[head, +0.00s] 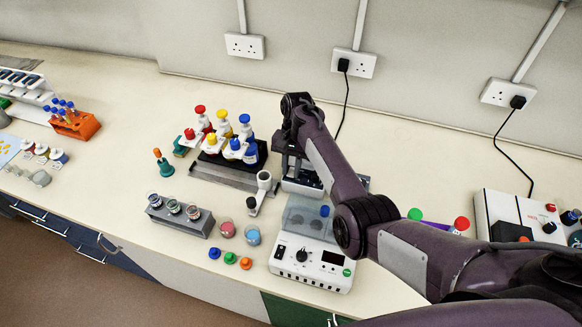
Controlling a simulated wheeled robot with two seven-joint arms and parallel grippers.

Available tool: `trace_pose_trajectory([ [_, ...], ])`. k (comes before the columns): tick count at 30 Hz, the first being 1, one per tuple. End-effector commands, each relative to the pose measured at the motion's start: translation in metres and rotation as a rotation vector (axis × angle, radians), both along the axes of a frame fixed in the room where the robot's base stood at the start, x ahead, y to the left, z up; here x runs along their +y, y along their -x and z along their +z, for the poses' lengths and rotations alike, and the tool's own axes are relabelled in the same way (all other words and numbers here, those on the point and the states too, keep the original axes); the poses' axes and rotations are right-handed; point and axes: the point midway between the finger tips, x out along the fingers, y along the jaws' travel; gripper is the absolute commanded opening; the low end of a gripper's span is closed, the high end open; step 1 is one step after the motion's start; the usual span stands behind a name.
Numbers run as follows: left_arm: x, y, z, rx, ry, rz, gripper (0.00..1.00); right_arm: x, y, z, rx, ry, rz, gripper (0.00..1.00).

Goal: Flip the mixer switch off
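A low white device (302,189) with dark parts on top stands at mid-bench, largely hidden by my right arm; I take it to be the mixer, but no label is readable. Its switch cannot be made out. My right gripper (294,172) points down at this device, at or just above it; contact is unclear. Its fingertips are too small and dark to tell whether they are open or shut. A second white device (314,268) with a knob, a dark display, a black rocker switch and a clear grey lid stands in front. My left gripper is out of view.
A rack of colour-capped bottles (222,172) stands left of the gripper. A small white stand (262,190), a grey jar block (180,216) and loose caps (230,257) lie nearby. A white box (508,213) stands at right.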

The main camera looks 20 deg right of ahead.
Motion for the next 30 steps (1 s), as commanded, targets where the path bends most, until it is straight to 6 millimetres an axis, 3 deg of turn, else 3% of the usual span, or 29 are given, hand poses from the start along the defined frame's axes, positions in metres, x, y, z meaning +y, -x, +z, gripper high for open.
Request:
trace_pose_trajectory([
  [1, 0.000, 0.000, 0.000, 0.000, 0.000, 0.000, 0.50, 0.000, 0.000, 0.001, -0.001, 0.001, -0.001, 0.28],
  [4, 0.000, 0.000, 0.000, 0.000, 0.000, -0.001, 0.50, 0.000, 0.000, 0.001, -0.001, 0.001, 0.000, 0.41],
  [14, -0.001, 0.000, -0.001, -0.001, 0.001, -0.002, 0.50, -0.001, -0.001, 0.003, -0.002, 0.001, 0.000, 0.42],
  [30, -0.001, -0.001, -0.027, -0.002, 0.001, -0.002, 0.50, -0.011, -0.017, 0.072, -0.002, 0.000, 0.000, 0.42],
])
